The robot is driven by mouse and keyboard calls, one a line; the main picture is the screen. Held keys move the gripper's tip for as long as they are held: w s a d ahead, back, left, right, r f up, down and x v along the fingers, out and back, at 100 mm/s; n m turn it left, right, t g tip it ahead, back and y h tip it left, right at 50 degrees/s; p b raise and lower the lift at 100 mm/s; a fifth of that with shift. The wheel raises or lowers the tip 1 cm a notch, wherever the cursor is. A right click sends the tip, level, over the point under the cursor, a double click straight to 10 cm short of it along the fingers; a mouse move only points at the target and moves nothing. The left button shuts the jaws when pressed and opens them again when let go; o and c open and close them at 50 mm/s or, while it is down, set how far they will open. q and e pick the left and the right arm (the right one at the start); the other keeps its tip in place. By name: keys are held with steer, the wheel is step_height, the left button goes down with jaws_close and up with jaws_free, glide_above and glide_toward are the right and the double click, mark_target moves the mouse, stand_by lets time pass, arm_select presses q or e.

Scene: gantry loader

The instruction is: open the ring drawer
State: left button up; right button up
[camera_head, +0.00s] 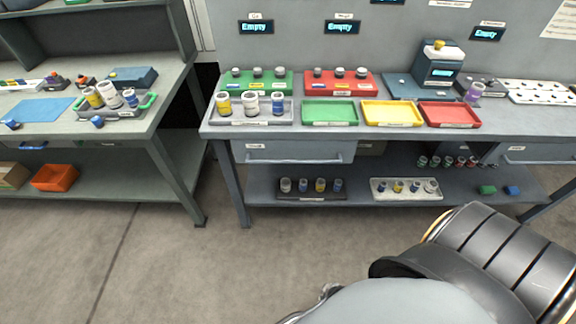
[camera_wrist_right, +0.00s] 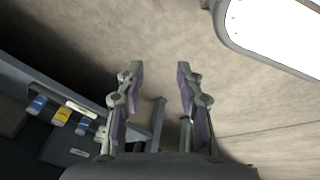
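Two closed drawers are in the head view under the grey bench top: a left drawer (camera_head: 292,151) with a long bar handle (camera_head: 294,160), and a right drawer (camera_head: 542,154), cut off by the picture edge. Their labels are too small to read, so I cannot tell which is the ring drawer. My right gripper (camera_wrist_right: 158,68) is open and empty in the right wrist view, its fingers over bare floor. My own arm covers the lower right of the head view and hides most of that gripper. My left gripper is not in view.
The bench (camera_head: 345,128) carries a green tray (camera_head: 330,111), a yellow tray (camera_head: 392,113) and a red tray (camera_head: 450,114). Its lower shelf (camera_head: 358,190) holds racks of small cylinders. A second bench (camera_head: 165,95) stands at left. The floor (camera_head: 200,270) in front is clear.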

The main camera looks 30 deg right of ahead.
steer(key=w+r+n+t+b, duration=0.1)
steer(key=w+n+t+b, duration=0.15)
steer(key=w, duration=0.85)
steer(key=n+t+h+b, duration=0.6)
steer(key=t+h+b, duration=0.1)
steer(key=t+b, duration=0.1)
glide_toward(294, 162)
steer(key=x, duration=1)
steer(key=shift+w+d+f, duration=0.2)
steer(key=shift+w+f, duration=0.05)
steer(key=shift+w, duration=0.05)
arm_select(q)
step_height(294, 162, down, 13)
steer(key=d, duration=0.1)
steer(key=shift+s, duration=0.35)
